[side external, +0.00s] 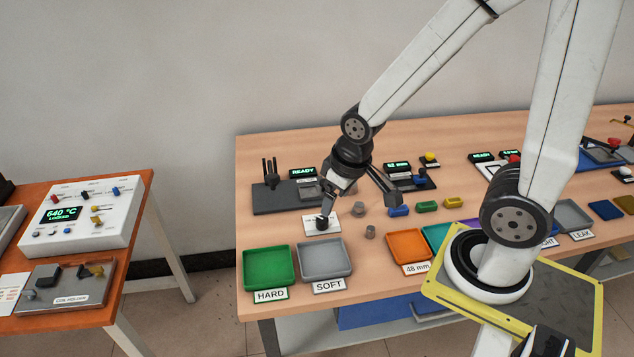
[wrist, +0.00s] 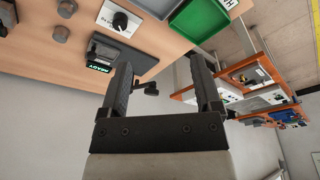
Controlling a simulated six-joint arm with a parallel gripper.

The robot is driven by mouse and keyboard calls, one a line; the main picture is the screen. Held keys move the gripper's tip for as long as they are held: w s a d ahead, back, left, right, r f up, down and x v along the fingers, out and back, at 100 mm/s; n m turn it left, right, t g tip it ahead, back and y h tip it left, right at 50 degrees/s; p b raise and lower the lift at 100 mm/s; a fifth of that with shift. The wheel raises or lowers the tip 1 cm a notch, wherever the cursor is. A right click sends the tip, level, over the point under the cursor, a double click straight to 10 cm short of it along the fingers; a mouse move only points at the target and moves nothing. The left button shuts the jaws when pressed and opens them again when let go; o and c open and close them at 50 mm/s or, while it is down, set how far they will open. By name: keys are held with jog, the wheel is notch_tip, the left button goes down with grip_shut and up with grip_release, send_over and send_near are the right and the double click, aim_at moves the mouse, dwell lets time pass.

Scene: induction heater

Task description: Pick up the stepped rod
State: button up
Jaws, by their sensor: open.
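Two small grey stepped pieces stand on the wooden table, a rear one (side external: 358,209) and a front one (side external: 370,231); I cannot tell for sure which is the stepped rod. In the wrist view, two grey pieces show at the upper left, one (wrist: 60,33) whole and one (wrist: 87,4) cut by the top edge.
A black knob-like part (side external: 322,222) stands on a white plate below my gripper. Behind is a dark fixture (side external: 270,197) with upright prongs. Green (side external: 268,268) and grey (side external: 325,259) trays lie in front. Coloured blocks (side external: 427,206) sit to the right.

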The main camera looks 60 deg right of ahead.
aim_at(360, 205)
jog(key=d+f+n+g+h, duration=0.1)
jog(key=d+f+n+h, duration=0.3)
jog(key=n, duration=0.1)
jog(key=s+d+f+n+g+h, duration=0.1)
jog(key=d+f+n+h, duration=0.3)
jog(key=d+n, duration=0.1)
jog(key=s+d+f+n+g+h, duration=0.1)
jog(key=d+f+n+h, duration=0.2)
jog(key=d+f+n, duration=0.1)
jog(key=shift+s+d+f+n+g+h, duration=0.15)
jog(key=shift+s+d+n+g+h, duration=0.1)
jog(key=shift+n+g+h, duration=0.25)
jog(key=w+f+n+t, duration=0.1)
jog(key=n, duration=0.1)
jog(key=w+f+n+t, duration=0.1)
jog(key=f+n+t, duration=0.1)
jog(key=w+f+n+t, duration=0.1)
jog(key=n+t, duration=0.1)
jog(key=shift+w+d+f+h, duration=0.15)
jog(key=shift+w+f+h, duration=0.15)
jog(key=shift+w+h, duration=0.1)
jog(key=shift+w+f+n+t, duration=0.3)
jog(key=shift+n+t, duration=0.1)
jog(key=shift+t, duration=0.1)
jog(key=shift+x, duration=1.15)
